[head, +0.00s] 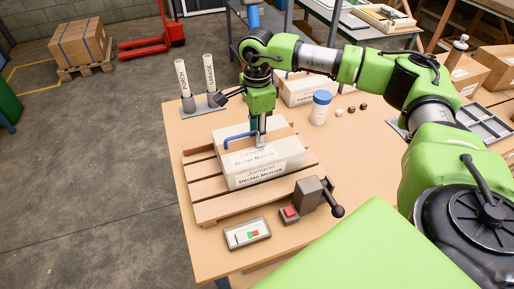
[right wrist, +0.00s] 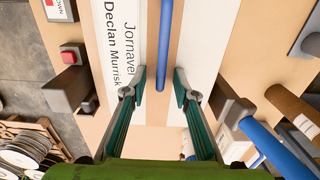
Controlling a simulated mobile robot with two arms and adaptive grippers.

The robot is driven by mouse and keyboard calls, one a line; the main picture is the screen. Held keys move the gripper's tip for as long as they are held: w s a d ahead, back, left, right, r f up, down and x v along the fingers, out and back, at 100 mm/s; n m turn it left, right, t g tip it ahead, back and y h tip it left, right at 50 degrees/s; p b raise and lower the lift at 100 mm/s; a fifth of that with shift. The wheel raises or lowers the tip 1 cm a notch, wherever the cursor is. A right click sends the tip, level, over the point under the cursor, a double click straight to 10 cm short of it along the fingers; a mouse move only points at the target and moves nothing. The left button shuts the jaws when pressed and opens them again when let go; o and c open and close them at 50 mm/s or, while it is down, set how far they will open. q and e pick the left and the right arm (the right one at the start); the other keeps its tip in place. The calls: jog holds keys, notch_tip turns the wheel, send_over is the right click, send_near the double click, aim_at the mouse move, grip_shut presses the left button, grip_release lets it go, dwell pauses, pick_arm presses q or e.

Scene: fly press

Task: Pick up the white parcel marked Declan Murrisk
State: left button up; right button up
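The white parcel marked Declan Murrisk (head: 265,171) lies on a slatted wooden pallet (head: 219,207) on the table. It has a brown band and a blue handle on top; its lettering also shows in the right wrist view (right wrist: 125,40). My right gripper (head: 261,140) is at the top of this parcel, pointing down. In the right wrist view its two fingers (right wrist: 158,80) are apart, with the blue handle (right wrist: 165,45) showing between them. I cannot tell whether they touch it. My left gripper is not in view.
A second white parcel (head: 297,92) stands behind, near a white jar with a blue lid (head: 320,108). Two labelled posts (head: 183,80) stand at the back left. A lever device with a red button (head: 308,197) and a small panel (head: 247,233) sit in front of the pallet.

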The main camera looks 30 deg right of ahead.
grip_shut()
jog(key=shift+w+r, duration=0.1)
jog(key=shift+r, duration=0.05)
